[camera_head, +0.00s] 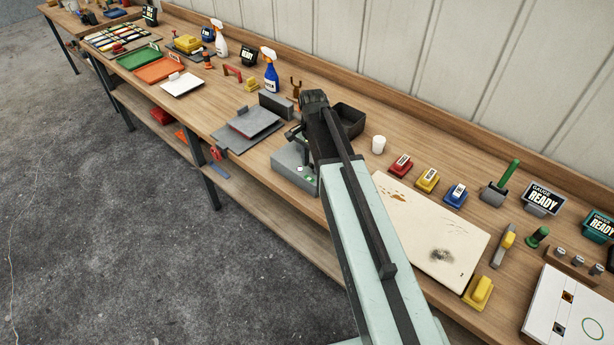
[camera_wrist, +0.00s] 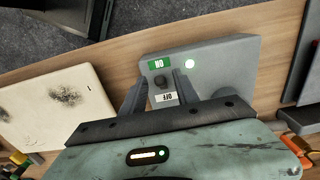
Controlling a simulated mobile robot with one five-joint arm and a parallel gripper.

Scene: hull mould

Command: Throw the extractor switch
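The extractor switch is a grey box (camera_head: 292,172) on the bench, partly hidden by my arm in the head view. In the wrist view the box (camera_wrist: 222,62) has a green ON label (camera_wrist: 159,63), a white OFF label (camera_wrist: 164,98) and a dark knob (camera_wrist: 159,80) between them. A round pale light (camera_wrist: 190,64) beside the labels looks bright. My gripper (camera_wrist: 160,77) is open, with one finger on each side of the knob. I cannot tell whether either finger touches it, or which way the knob is set.
A black open bin (camera_head: 349,120) stands behind my wrist and a white cup (camera_head: 378,144) to its right. Grey plates (camera_head: 252,120) lie to the left. A stained cream board (camera_head: 440,228) lies to the right. The bench's front edge is close to the switch box.

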